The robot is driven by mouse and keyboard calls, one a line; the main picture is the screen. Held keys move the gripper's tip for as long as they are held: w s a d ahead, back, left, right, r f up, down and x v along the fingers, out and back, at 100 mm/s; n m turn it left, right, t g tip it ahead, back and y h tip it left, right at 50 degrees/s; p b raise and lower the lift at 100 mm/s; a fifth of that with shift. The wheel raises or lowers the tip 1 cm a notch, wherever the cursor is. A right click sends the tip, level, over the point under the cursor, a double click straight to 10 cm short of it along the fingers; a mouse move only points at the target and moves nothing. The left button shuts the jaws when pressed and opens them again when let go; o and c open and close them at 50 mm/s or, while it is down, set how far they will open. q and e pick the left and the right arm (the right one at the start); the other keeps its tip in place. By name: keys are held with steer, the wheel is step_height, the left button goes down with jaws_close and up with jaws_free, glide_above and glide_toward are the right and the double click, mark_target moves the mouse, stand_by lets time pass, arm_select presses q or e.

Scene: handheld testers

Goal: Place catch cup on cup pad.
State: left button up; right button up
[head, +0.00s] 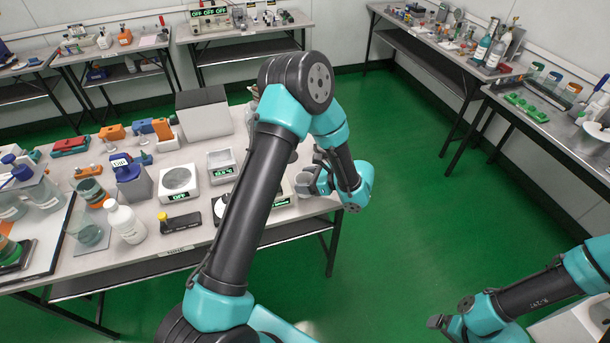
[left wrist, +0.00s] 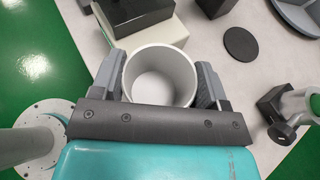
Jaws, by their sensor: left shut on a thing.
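The catch cup, a white round open cup (left wrist: 160,78), sits upright between the two fingers of my left gripper (left wrist: 161,88). The fingers touch its sides from left and right. In the head view the cup (head: 303,184) shows at the right end of the left bench, beside my left gripper (head: 314,182). A flat black disc (left wrist: 240,44), which looks like the cup pad, lies on the bench up and right of the cup in the left wrist view, apart from it.
A box-shaped device (left wrist: 140,22) stands close beyond the cup in the left wrist view. A grey clamp-like device (left wrist: 290,108) is at right. On the bench are a balance (head: 179,182), a white bottle (head: 125,222) and a grey box (head: 204,114). Green floor lies right of the bench.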

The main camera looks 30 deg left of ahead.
arm_select(q)
steer(key=s+d+r, duration=0.1)
steer(key=s+d, duration=0.5)
steer(key=s, duration=0.4)
